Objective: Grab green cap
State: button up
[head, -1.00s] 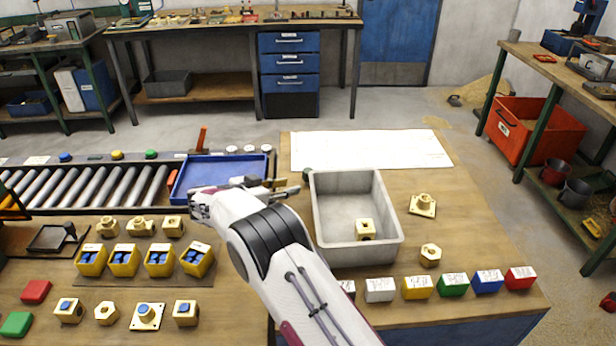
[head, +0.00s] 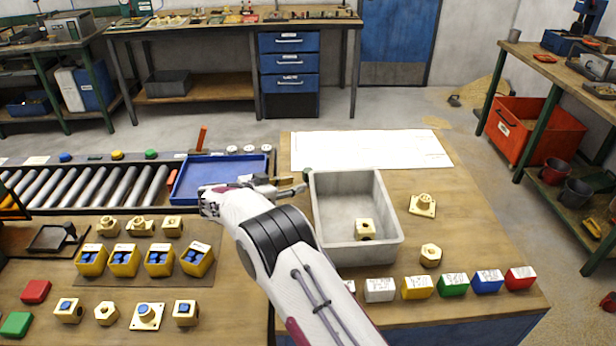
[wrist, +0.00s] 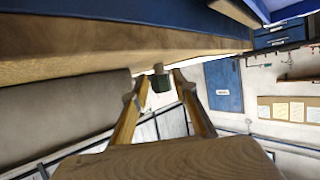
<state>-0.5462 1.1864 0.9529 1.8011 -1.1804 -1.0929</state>
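The green cap (head: 307,173) is a small dark green piece at the upper left corner of the grey bin in the head view. In the wrist view the green cap (wrist: 160,84) appears in the gap between my fingertips, with a small pale stub above it. My gripper (head: 298,184) is open, its fingers pointing right toward the cap and the bin's left wall. In the wrist view my gripper (wrist: 159,89) shows two apart fingers on either side of the cap. I cannot tell whether either finger touches it.
The grey bin (head: 330,222) stands close on the right and holds a brass-coloured part (head: 365,229). A blue tray (head: 215,160) lies behind my gripper. A white sheet (head: 370,149) covers the bench behind the bin. Several coloured blocks line the front edge.

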aim_at(305, 181)
jog(key=shift+r+x, duration=0.2)
jog(key=shift+x, duration=1.1)
jog(key=shift+r+x, duration=0.15)
jog(key=shift+x, duration=1.2)
jog(key=shift+d, duration=0.15)
jog(key=c, duration=0.7)
